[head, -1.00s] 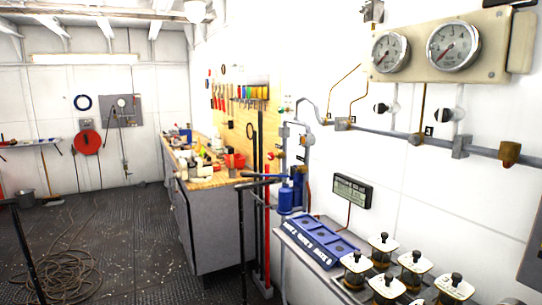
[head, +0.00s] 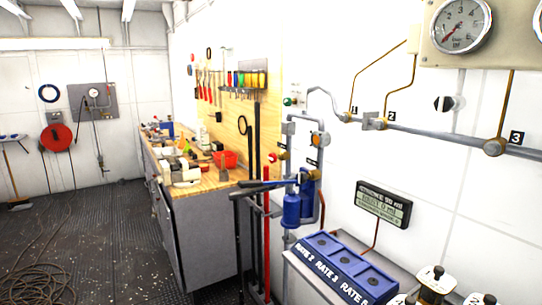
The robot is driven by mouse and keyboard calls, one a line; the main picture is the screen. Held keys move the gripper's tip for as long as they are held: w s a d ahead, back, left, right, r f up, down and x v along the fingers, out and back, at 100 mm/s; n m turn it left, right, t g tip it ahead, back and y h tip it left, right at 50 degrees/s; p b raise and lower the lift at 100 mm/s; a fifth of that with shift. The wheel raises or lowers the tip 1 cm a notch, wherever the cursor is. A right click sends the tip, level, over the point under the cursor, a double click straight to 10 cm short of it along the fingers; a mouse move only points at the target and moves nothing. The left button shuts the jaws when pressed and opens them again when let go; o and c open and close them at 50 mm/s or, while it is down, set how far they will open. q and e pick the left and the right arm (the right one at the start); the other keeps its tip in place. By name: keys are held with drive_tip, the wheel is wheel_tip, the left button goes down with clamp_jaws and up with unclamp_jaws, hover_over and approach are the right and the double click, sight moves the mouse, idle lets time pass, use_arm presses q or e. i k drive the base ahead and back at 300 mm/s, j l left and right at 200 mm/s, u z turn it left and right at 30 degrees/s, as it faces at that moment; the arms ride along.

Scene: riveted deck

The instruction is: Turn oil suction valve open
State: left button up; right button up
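Neither of my grippers shows in the head view. A grey pipe (head: 430,136) runs along the white wall, with brass fittings near the labels 1 (head: 346,117), 2 (head: 379,124) and 3 (head: 494,147). A red knob (head: 272,157) and an orange round fitting (head: 319,139) are on the pipework left of the pipe. I cannot read a label that marks any of these as the oil suction valve, nor tell whether a valve is open.
A blue rate box (head: 330,262) and white-topped knobs (head: 437,277) are at the lower right. A display (head: 383,204) and gauge (head: 460,24) are on the wall. A workbench (head: 205,225) stands left; the dark floor (head: 110,235) has coiled rope.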

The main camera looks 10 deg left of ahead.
sight(272, 157)
drive_tip(key=i+j+z, duration=0.1)
drive_tip(key=i+j, duration=0.65)
drive_tip(key=j, duration=0.2)
drive_tip(key=i+j+z, duration=0.15)
drive_tip(key=i+j, duration=0.25)
drive_tip(key=j, duration=0.15)
